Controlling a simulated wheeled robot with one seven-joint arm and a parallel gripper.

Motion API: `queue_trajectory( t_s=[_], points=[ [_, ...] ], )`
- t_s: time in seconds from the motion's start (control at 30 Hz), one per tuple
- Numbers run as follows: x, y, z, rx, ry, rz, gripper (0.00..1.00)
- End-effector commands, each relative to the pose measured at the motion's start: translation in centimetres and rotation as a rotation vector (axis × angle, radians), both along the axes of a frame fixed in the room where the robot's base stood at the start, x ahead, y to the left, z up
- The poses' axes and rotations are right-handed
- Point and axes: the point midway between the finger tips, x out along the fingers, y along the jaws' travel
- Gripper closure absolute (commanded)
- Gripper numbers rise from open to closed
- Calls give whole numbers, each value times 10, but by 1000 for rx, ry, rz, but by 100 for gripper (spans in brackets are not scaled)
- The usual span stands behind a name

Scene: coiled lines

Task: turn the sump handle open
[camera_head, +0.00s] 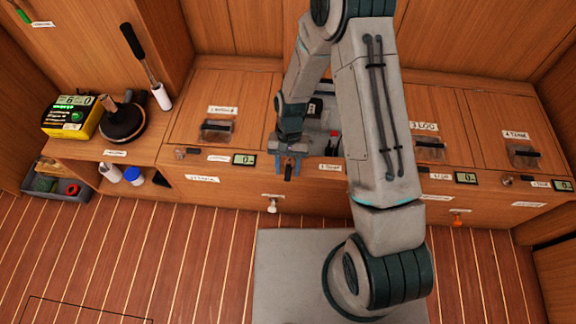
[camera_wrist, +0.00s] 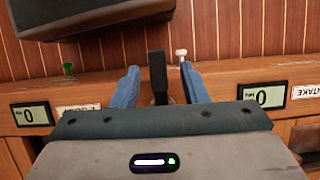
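In the wrist view, a black bar-shaped handle (camera_wrist: 158,78) stands between my gripper's two blue fingers. It appears to be the sump handle; a partly hidden, inverted label (camera_wrist: 80,109) lies to its left. My gripper (camera_wrist: 160,84) is open, with a finger on each side of the handle and a visible gap on both sides. In the head view, my gripper (camera_head: 289,167) is at the front edge of the bench, left of the label (camera_head: 330,167). The handle's base is hidden behind the gripper.
The bench (camera_head: 240,185) has labelled lids and small displays reading 0 (camera_head: 244,160). A compartment (camera_head: 318,125) behind my gripper stands open. A white knob (camera_head: 272,205) and an orange knob (camera_head: 457,220) stick out of the front. A yellow meter (camera_head: 73,117) stands at left.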

Motion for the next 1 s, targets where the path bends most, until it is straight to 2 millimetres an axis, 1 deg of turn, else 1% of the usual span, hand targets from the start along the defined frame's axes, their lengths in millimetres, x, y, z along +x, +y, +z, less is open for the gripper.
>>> queue_trajectory(
  t_s=[0.2, 0.27, 0.33, 0.47, 0.7, 0.8, 0.9, 1.0],
  points=[
    [0, -1, 1, -1, 1, 0, 60],
    [2, -1, 5, -1, 0, 0, 60],
    [5, -1, 13, 0, -1, -1, 60],
    [15, -2, 37, -1, -3, -1, 60],
    [36, -4, 89, 0, -3, 0, 60],
    [43, -5, 105, 0, -3, 0, 60],
    [48, -5, 117, 0, -2, 0, 60],
    [51, -6, 125, 0, 0, 0, 60]
  ],
)
